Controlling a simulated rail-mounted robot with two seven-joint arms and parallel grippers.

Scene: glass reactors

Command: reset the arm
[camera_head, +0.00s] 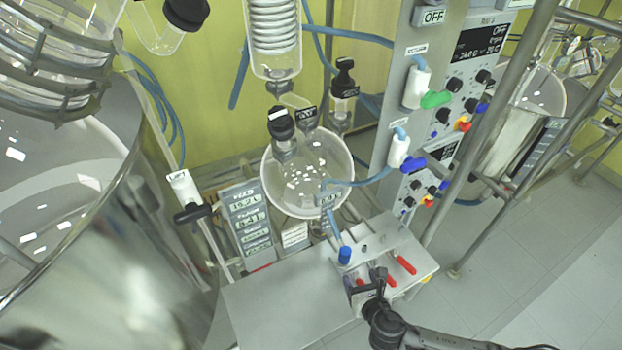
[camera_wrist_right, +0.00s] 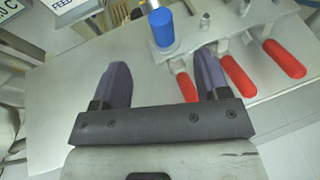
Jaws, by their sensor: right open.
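My right arm (camera_head: 440,338) comes in from the lower right in the head view. Its right gripper (camera_head: 366,283) is over the grey metal bench, by the red handles. In the right wrist view the gripper (camera_wrist_right: 162,78) has its two dark fingers spread wide, with nothing held between them. A blue cap or knob (camera_wrist_right: 162,28) stands just beyond the gap between the fingers, and it also shows in the head view (camera_head: 344,255). The right-hand finger overlaps the view of the red handles (camera_wrist_right: 237,76); I cannot tell whether it touches them. My left gripper is not in view.
The grey bench (camera_head: 275,310) has bare room at its left. A round glass vessel (camera_head: 295,180) stands behind it. A control panel (camera_head: 462,80) with knobs rises at the right. A large shiny tank (camera_head: 130,260) fills the left. Label plates (camera_head: 247,222) stand beside the bench.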

